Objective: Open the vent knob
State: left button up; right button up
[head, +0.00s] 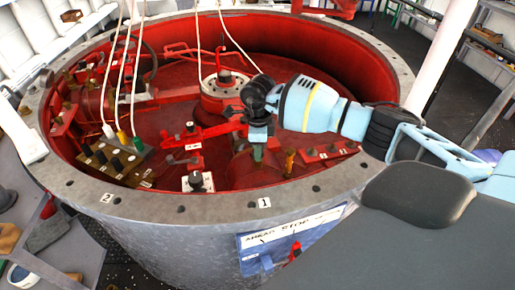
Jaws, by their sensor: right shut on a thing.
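My right gripper (258,132), at the end of the light-blue arm, reaches in from the right over the red well inside the round metal rim. Its dark fingers point down and are shut on a small greenish knob (257,153), which I take to be the vent knob. The fingers hide the top of the knob, so I cannot tell how far it is turned. My left gripper is not in view.
The grey rim (180,209) circles the well. A brass-coloured knob (289,161) stands right of the gripper, and a black knob (196,180) on a white block to its left. Cords hang to a plug panel (116,163). A blue AHEAD/STOP panel (290,240) is in front.

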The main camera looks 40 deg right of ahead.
jog(key=shift+n, duration=0.6)
jog(key=o, duration=1)
jog(key=shift+r, duration=3.95)
